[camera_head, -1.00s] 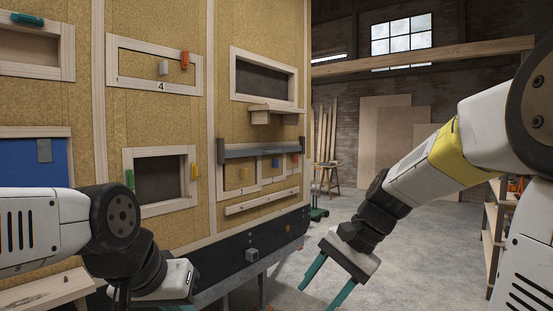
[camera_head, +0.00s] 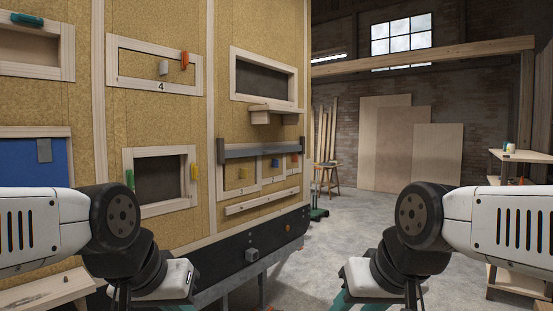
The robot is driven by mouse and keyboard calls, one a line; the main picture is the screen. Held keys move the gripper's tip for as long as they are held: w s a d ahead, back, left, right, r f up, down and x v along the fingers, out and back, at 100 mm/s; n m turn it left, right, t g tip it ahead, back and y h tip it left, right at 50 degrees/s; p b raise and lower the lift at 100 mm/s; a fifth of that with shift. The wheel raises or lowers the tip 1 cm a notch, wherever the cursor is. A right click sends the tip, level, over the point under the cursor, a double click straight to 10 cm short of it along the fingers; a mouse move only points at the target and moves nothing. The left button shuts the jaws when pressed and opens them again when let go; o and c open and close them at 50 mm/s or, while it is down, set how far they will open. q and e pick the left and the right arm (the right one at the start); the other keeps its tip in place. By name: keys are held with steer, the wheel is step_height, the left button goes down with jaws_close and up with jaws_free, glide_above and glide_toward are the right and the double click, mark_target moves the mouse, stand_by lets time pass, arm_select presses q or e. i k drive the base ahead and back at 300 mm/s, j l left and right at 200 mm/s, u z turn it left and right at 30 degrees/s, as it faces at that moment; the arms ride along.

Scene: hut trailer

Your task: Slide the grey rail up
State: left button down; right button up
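The grey rail (camera_head: 262,149) is a long horizontal bar on the hut's wooden wall, right of centre. It lies across the top of a low framed opening and touches neither gripper. My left arm comes in at the lower left, and its gripper (camera_head: 163,306) is mostly cut off by the bottom edge. My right arm comes in at the lower right, and its gripper (camera_head: 367,303) is also mostly cut off. Both grippers are well below and in front of the rail. Their fingertips are out of sight.
A small wooden ledge (camera_head: 273,114) sits above the rail, under a dark framed window (camera_head: 264,77). A wooden strip (camera_head: 262,201) is below it. Small coloured blocks sit in the opening. Shelves (camera_head: 519,160) stand at the right. The concrete floor (camera_head: 345,235) between is clear.

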mark_target(235, 153)
steer(key=i+l, duration=0.2)
steer(key=i, duration=0.25)
steer(key=i+l, duration=0.2)
steer(key=i, duration=0.25)
steer(key=i+l, duration=0.2)
steer(key=i, duration=0.3)
steer(key=i+l, duration=0.2)
steer(key=i, duration=0.25)
steer(key=i+l, duration=0.2)
steer(key=i, duration=0.25)
steer(key=i+l, duration=0.2)
steer(key=i, duration=0.25)
steer(key=z, duration=0.05)
